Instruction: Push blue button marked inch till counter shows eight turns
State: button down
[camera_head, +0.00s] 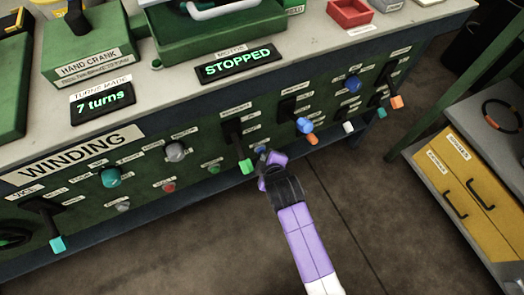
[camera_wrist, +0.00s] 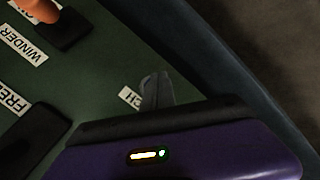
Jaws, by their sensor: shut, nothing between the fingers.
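In the wrist view the shut fingertips (camera_wrist: 156,90) point at the panel beside a label (camera_wrist: 130,97) partly covered, with only "CH" readable. The button itself is hidden there behind the fingers.
The motor display (camera_head: 238,63) reads "STOPPED". A green-tipped lever (camera_head: 245,166) stands close left of my gripper, and an orange-tipped lever (camera_head: 312,138) to its right. A green button (camera_head: 214,168) and red button (camera_head: 168,187) lie further left. Floor in front is clear.

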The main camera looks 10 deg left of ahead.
jog(key=shift+w+a, duration=0.1)
dwell(0.4)
jog(key=shift+s+d+p, duration=0.4)
jog(key=shift+s+p, duration=0.2)
jog(key=shift+s, duration=0.05)
jog(key=shift+s+d+p, duration=0.75)
jog(key=shift+s+p, duration=0.05)
jog(key=shift+s, duration=0.25)
jog(key=shift+s+d+p, duration=0.7)
jog(key=shift+s+p, duration=0.05)
jog(key=shift+s, duration=0.25)
